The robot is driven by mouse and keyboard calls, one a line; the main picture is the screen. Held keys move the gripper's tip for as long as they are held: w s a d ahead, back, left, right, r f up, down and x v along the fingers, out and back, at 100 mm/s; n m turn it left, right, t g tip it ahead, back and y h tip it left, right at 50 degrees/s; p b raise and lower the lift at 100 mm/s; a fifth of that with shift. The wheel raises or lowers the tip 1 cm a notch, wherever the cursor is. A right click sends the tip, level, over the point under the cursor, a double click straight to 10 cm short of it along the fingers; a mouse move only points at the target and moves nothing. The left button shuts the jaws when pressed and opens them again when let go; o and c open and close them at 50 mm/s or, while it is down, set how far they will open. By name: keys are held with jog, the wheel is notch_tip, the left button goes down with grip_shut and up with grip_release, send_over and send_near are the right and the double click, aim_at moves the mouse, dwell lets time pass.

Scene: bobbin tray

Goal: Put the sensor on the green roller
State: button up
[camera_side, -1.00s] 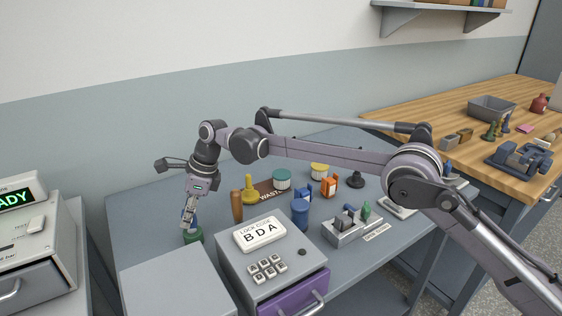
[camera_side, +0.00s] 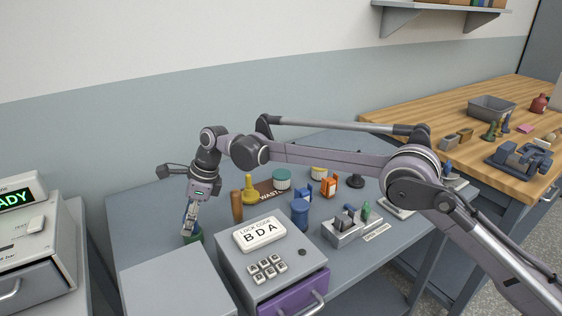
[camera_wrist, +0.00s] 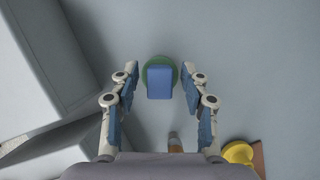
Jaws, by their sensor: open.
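A round green roller (camera_wrist: 151,65) stands on the bench; its green edge (camera_side: 196,238) also shows in the side view, low and left of centre. A blue block (camera_wrist: 159,83), which appears to be the sensor, sits over the roller in the wrist view and covers most of its top. My gripper (camera_wrist: 159,70) is open, with one blue-padded finger on each side of the block and a visible gap to both. In the side view my gripper (camera_side: 190,229) points down at the roller. Its fingers largely hide the block there.
A grey box with a code sign (camera_side: 260,234) stands close to the right of my gripper. A brown peg (camera_side: 237,206) and a yellow knobbed piece (camera_side: 249,190) stand behind it. A plain grey box top (camera_side: 178,285) lies in front. Bare bench (camera_side: 140,220) is left.

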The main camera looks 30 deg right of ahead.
jog(key=v, duration=1.2)
jog(key=s+d+r+n+t, duration=0.2)
jog(key=s+d+r+n, duration=0.35)
jog(key=d, duration=0.35)
jog(key=s+d+r+n+t+h, duration=0.1)
jog(key=s+d+n+h, duration=0.1)
jog(key=s+d+n, duration=0.45)
jog(key=s+d+f+n+t+h, duration=0.1)
jog(key=s+d+f+n, duration=0.4)
jog(key=s+d, duration=0.2)
jog(key=s+d+f+n+t+h, duration=0.1)
jog(key=s+d+f+n, duration=0.4)
jog(key=s, duration=0.7)
jog(key=shift+s+d, duration=0.25)
jog(key=shift+d, duration=0.85)
